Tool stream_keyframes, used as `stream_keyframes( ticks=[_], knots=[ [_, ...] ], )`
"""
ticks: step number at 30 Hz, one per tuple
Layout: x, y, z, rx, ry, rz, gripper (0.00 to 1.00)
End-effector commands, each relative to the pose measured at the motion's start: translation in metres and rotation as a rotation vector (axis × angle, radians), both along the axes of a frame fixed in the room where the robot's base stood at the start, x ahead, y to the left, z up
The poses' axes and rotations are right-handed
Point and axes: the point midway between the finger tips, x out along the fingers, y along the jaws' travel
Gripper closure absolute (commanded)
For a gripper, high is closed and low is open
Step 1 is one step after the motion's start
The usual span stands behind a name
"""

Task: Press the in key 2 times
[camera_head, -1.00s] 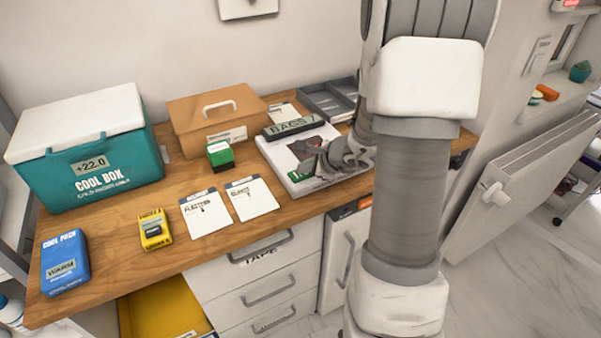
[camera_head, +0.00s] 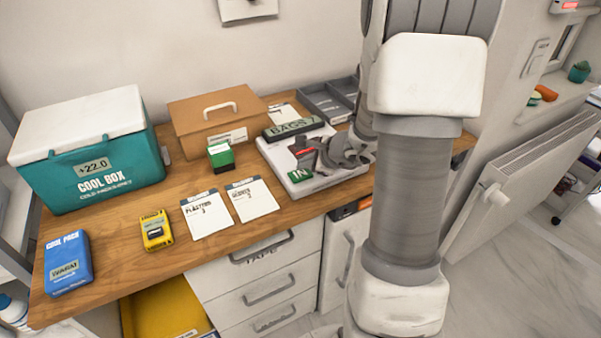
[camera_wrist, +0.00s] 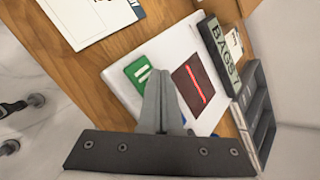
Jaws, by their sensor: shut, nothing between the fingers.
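The in key (camera_head: 299,175) is a green block with white "IN" lettering on the front left of a white pad (camera_head: 316,182). In the wrist view the green key (camera_wrist: 139,76) is just left of my fingertips, partly covered by them. My gripper (camera_head: 322,158) is shut and empty, over the pad to the right of the key. In the wrist view the shut fingers (camera_wrist: 160,72) point between the key and a dark panel (camera_wrist: 196,88) with a red line. Contact with the key or pad cannot be told.
A "BAGS" display (camera_head: 292,127) stands behind the pad. Left of it are a green-and-white block (camera_head: 221,156), two cards (camera_head: 207,213), a yellow device (camera_head: 155,231), a blue cool pack (camera_head: 68,262) and a cool box (camera_head: 93,160). A tan box (camera_head: 213,118) stands behind.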

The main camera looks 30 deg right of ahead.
Motion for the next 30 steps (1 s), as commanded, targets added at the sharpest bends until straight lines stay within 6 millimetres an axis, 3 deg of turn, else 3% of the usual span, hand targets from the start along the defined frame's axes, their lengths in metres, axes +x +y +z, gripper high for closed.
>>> stream_keyframes(
  ticks=[16,30],
  knots=[
    [0.000,0.000,0.049,-0.001,-0.001,0.000,1.00],
    [0.000,0.000,0.050,0.000,0.000,0.000,1.00]
  ],
)
